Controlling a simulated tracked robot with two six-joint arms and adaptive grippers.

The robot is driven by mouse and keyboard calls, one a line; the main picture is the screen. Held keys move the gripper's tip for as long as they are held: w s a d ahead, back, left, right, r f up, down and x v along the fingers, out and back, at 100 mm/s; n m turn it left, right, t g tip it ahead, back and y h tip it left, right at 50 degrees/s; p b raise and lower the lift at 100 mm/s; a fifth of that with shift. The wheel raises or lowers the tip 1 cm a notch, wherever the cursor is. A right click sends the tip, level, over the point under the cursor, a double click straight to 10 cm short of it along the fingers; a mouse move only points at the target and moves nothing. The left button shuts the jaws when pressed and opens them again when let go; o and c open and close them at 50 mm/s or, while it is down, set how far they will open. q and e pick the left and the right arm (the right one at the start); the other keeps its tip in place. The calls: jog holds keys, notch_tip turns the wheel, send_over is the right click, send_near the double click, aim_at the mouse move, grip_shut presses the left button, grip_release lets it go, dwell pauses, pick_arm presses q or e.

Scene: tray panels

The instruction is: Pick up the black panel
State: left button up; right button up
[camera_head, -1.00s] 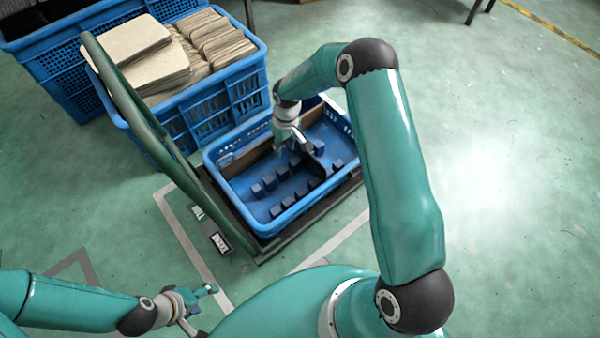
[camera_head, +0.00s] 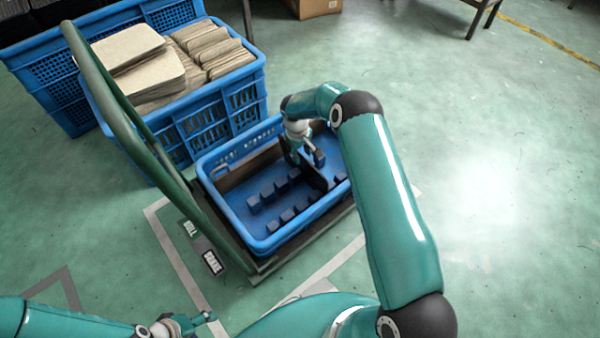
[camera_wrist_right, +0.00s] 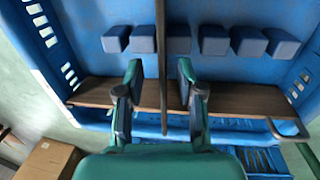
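The black panel (camera_head: 313,176) stands on edge in the blue crate, among the blocks on its floor. In the right wrist view the panel (camera_wrist_right: 162,40) shows edge-on as a thin dark upright strip. My right gripper (camera_head: 304,152) reaches down into the crate at the panel. In the wrist view the right gripper (camera_wrist_right: 161,72) is open, one finger on each side of the panel, with a gap on both sides. My left gripper (camera_head: 205,319) is low at the bottom left, far from the crate, and partly cut off; its opening is unclear.
The blue crate (camera_head: 228,213) sits on a trolley with a green handle (camera_head: 120,95). Several blue blocks (camera_head: 268,194) stand in rows inside it. A brown board (camera_wrist_right: 90,91) lies along one crate wall. Another blue crate (camera_head: 222,110) behind holds beige panels. Floor at right is clear.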

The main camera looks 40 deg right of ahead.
aim_at(302, 168)
jog(key=f+b, duration=0.1)
jog(key=f, duration=0.1)
jog(key=f+b, duration=0.1)
jog(key=f, duration=0.2)
jog(key=shift+d+f, duration=0.2)
jog(key=shift+f, duration=0.15)
grip_shut()
